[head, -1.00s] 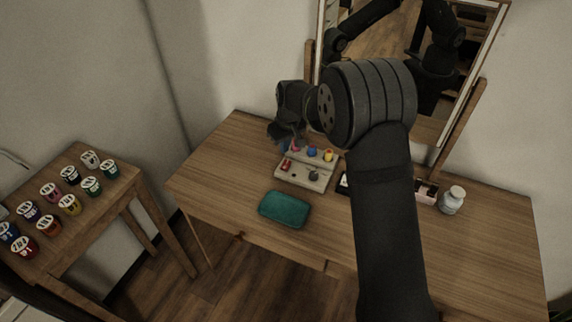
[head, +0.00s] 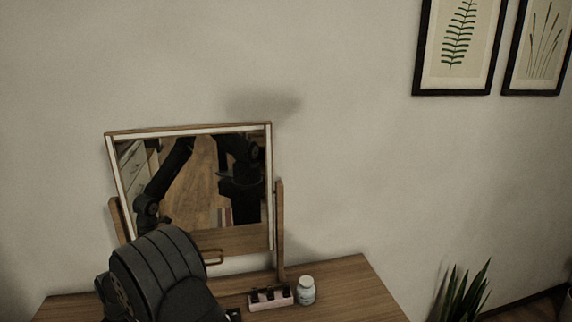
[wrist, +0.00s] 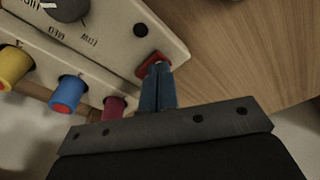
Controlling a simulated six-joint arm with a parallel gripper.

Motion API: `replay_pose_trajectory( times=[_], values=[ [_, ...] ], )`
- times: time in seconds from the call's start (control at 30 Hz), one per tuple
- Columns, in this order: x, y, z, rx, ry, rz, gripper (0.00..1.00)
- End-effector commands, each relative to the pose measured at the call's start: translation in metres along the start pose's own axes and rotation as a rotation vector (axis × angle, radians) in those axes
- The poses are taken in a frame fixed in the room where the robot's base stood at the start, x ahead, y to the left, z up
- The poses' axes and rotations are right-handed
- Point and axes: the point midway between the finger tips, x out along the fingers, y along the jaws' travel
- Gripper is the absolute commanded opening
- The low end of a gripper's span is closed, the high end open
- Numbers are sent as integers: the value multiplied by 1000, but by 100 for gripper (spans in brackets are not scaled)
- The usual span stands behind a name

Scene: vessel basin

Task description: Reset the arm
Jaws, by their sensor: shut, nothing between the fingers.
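My gripper (wrist: 156,82) shows in the wrist view, its two narrow blue-grey fingers shut together with nothing between them. The fingertips are right at a small red part (wrist: 152,64) on a cream control panel (wrist: 110,62). I cannot tell whether they touch it. In the head view, only part of my dark arm (head: 165,275) shows at the lower left; the gripper and the panel are out of that picture.
The panel carries yellow (wrist: 14,66), blue (wrist: 68,93) and dark red (wrist: 114,106) knobs. In the head view, a tilting mirror (head: 215,225), a pink holder (head: 270,298) and a white jar (head: 307,290) stand on the wooden table (head: 350,290). Bare wood lies right of the jar.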

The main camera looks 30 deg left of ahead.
Motion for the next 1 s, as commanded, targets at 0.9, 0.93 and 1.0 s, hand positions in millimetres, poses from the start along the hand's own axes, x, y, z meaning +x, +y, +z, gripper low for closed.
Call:
replay_pose_trajectory(
  times=[0.9, 0.93, 1.0],
  values=[
    [-39, 0, -5, 0, -5, -2, 0],
    [-32, 0, -4, 0, -5, -2, 0],
    [-19, 0, -2, 0, -4, -2, 0]
  ],
)
